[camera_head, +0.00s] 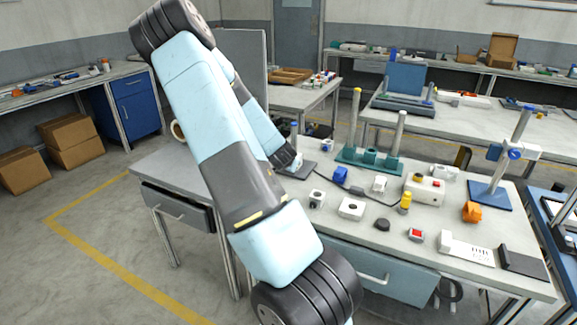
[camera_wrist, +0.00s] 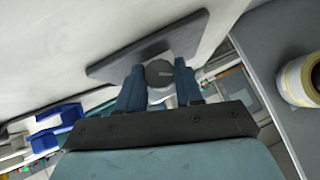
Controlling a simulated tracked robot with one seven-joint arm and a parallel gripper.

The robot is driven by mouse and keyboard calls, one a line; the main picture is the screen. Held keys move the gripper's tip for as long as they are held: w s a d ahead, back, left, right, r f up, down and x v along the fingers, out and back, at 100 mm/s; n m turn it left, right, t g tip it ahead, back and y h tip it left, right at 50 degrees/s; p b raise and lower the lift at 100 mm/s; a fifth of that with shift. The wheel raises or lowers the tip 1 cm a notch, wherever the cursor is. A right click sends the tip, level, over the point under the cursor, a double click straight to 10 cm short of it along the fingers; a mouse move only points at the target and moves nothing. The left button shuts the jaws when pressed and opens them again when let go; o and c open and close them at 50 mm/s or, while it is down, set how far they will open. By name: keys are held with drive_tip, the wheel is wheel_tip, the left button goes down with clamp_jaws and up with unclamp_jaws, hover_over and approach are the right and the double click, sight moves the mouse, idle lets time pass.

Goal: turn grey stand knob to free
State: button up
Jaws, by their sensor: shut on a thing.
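The grey stand's knob (camera_wrist: 159,73) is a round dark grey disc with a pale line on its face, seen in the wrist view. It sits in front of the stand's flat grey plate (camera_wrist: 112,69). My gripper (camera_wrist: 160,80) has one blue finger on each side of the knob and is shut on it. My gripper (camera_head: 294,161) is low beside that post. The knob is hidden there by my gripper.
A green stand (camera_head: 370,158) with two posts is close to the right. Several small boxes and knobs lie across the table, including a blue block (camera_head: 340,174). A tape roll (camera_head: 178,130) stands on the left; it also shows in the wrist view (camera_wrist: 301,79).

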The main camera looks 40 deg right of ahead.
drive_tip(key=shift+w+a+r+n+g+h, duration=0.15)
drive_tip(key=shift+w+a+n+g+h, duration=0.25)
drive_tip(key=shift+n+g, duration=0.45)
drive_tip(key=shift+w+a+n+g+h, duration=0.1)
drive_tip(key=shift+w+n+g+h, duration=0.2)
drive_tip(key=shift+g, duration=0.5)
drive_tip(key=shift+w+a+n+g+h, duration=0.1)
drive_tip(key=shift+n+g+h, duration=0.25)
drive_tip(key=shift+g, duration=0.4)
drive_tip(key=o, duration=0.7)
drive_tip(key=shift+o, duration=0.3)
drive_tip(key=shift+s+d, duration=0.1)
drive_tip(key=shift+s, duration=0.05)
drive_tip(key=shift+s+d+g, duration=0.1)
drive_tip(key=shift+s+g, duration=0.05)
drive_tip(key=shift+g, duration=0.15)
drive_tip(key=v, duration=1.3)
drive_tip(key=shift+a, duration=0.35)
